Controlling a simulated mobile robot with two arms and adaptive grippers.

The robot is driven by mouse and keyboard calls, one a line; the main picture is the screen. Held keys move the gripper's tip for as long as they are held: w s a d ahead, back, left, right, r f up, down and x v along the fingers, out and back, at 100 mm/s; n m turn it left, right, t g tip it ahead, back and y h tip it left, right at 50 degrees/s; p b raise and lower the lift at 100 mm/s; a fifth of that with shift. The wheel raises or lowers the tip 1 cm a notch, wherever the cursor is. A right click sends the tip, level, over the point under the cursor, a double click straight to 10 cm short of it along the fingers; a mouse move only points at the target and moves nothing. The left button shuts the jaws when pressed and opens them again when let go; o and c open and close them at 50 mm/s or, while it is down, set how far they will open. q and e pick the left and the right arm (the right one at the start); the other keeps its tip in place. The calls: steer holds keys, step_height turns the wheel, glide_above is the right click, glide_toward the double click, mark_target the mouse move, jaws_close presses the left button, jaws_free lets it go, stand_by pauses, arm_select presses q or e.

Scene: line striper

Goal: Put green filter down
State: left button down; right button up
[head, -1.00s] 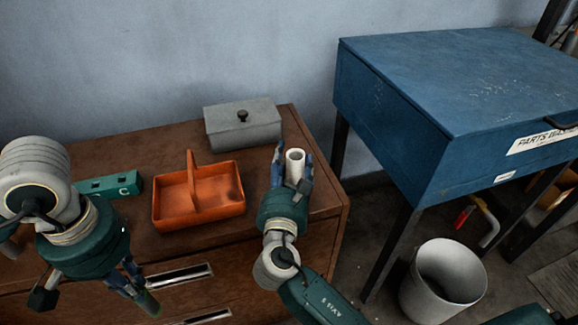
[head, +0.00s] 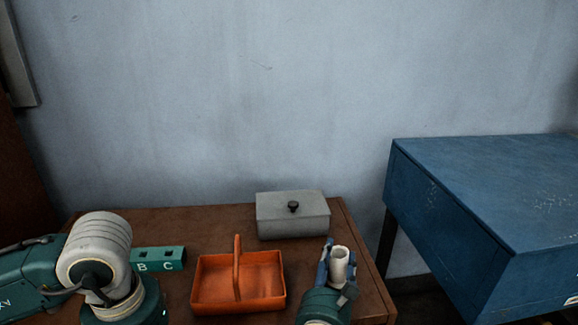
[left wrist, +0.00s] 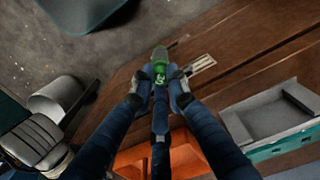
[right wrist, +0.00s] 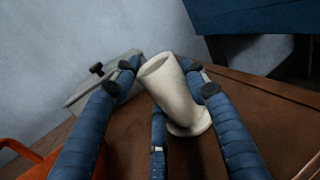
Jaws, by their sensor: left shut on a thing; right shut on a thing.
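The green filter (left wrist: 160,80) shows between the fingertips of my left gripper (left wrist: 160,88) in the left wrist view. The left gripper is shut on it, in front of the wooden chest's front. In the head view only the left arm shows; its fingers and the filter are below the frame. My right gripper (head: 338,270) is shut on a white, hollow, cup-like piece (right wrist: 175,90), with its flared end low in the right wrist view. It is over the right end of the chest top (head: 215,222), in front of the grey lidded box.
An orange handled tray (head: 212,292) stands on the chest. A blue parts washer (head: 480,190) stands right. A grey open tray (left wrist: 258,125) shows in the left wrist view.

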arm_select(q)
steer(key=w+d+r+n, duration=0.3)
steer(key=w+r, duration=1)
steer(key=w, duration=0.1)
steer(key=w+a+r+n, duration=0.1)
steer(key=w+n, duration=0.2)
steer(key=w, duration=0.5)
steer(key=w+a+r+n, duration=0.2)
steer(key=w+n, duration=0.2)
steer(key=w, duration=0.4)
step_height(320, 180, down, 10)
steer(key=shift+r, duration=0.2)
steer(key=shift+s+f, duration=0.1)
steer(key=c, duration=1.7)
jaws_free()
steer(key=shift+f, duration=0.1)
